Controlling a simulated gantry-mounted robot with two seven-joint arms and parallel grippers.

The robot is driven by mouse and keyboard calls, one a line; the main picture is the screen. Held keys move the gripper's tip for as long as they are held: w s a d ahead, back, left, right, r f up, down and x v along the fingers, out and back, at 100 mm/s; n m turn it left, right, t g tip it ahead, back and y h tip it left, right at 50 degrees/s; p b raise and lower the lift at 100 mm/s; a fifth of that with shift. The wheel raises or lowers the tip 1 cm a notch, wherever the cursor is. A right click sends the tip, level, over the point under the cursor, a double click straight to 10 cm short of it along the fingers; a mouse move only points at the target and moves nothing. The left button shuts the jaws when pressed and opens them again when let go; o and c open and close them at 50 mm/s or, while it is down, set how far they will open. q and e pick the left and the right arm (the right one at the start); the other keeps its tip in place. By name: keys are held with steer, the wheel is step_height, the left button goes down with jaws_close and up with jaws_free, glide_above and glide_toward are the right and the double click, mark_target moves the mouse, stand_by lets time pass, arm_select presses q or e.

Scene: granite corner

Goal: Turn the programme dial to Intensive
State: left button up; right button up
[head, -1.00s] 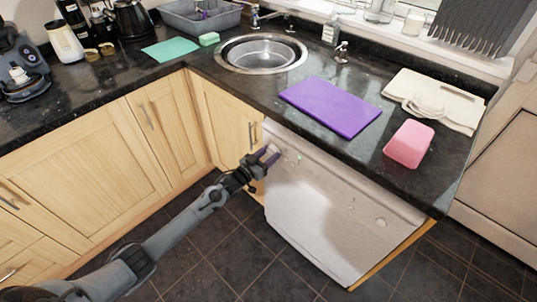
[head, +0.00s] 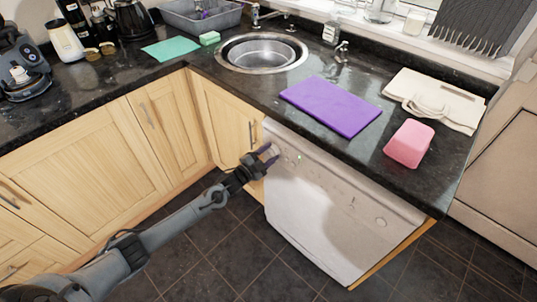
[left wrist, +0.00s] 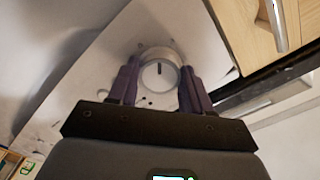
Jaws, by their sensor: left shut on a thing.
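The programme dial (left wrist: 151,79) is a round pale knob with a short dark mark near the top of its face in the left wrist view. It sits on the white dishwasher front (head: 325,215), near the upper left corner. My left gripper (left wrist: 158,84) has one purple-tipped finger on each side of the dial and is shut on it. In the head view my left gripper (head: 269,154) reaches the panel from the left and mostly hides the dial. The programme labels are too small to read. My right gripper is not in view.
The dark worktop (head: 250,95) overhangs the dishwasher. A purple board (head: 330,105), a pink block (head: 409,144) and a folded cream cloth (head: 435,98) lie on it. Wooden cupboards (head: 110,150) stand to the left. The tiled floor (head: 210,255) in front is clear.

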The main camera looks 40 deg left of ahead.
arm_select(q)
steer(key=shift+m, duration=2.2)
steer(key=o, duration=1)
steer(key=shift+o, duration=0.2)
steer(key=s+p, duration=0.1)
steer(key=s, duration=0.9)
steer(key=shift+s+a+p, duration=0.3)
steer(key=shift+s+a, duration=0.1)
steer(key=shift+a, duration=0.05)
